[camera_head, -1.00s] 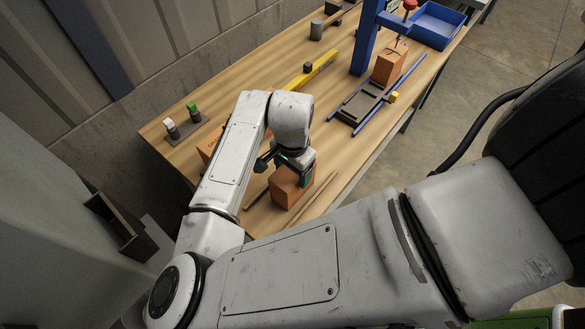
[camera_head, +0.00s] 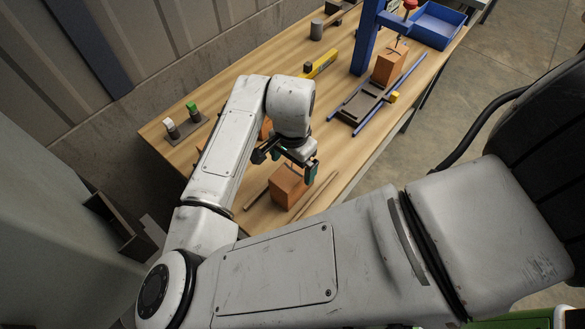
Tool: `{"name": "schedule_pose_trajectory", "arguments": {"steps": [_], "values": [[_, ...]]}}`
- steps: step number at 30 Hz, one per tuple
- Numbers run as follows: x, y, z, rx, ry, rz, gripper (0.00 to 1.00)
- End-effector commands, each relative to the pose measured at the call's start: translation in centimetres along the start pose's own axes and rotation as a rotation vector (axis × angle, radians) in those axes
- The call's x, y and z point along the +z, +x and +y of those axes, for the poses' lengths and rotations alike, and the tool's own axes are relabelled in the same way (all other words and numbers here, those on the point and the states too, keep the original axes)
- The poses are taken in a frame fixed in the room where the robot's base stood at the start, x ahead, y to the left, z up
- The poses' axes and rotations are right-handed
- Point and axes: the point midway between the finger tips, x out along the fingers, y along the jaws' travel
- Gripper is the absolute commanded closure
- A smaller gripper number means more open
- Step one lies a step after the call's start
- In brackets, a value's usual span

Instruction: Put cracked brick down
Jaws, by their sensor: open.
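An orange-brown brick (camera_head: 288,188) stands on the near part of the wooden workbench (camera_head: 240,188), between thin wooden strips. I cannot make out for sure whether it is cracked. My gripper (camera_head: 287,165) is open just above this brick, with its dark and teal fingers apart and nothing seen between them. A second orange brick (camera_head: 390,66) stands farther back by the blue press (camera_head: 367,40), with dark lines on its top. A little more orange shows behind my arm, mostly hidden.
Blue rails around a dark plate (camera_head: 360,103) lie in front of the press. A yellow level (camera_head: 320,63), a blue tray (camera_head: 436,25) and a small stand with green and white tops (camera_head: 186,127) are on the bench. Wooden strips (camera_head: 318,195) lie at the near edge.

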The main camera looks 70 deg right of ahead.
Motion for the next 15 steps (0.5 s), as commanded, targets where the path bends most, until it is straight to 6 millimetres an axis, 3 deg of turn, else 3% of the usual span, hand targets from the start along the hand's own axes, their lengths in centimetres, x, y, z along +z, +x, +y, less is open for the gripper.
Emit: {"name": "schedule_pose_trajectory", "arguments": {"steps": [9,15], "values": [[0.0,-6.3,0.0,-0.004,0.003,-0.001,0.02],[0.0,-8.4,0.0,0.0,0.001,0.0,0.02]]}}
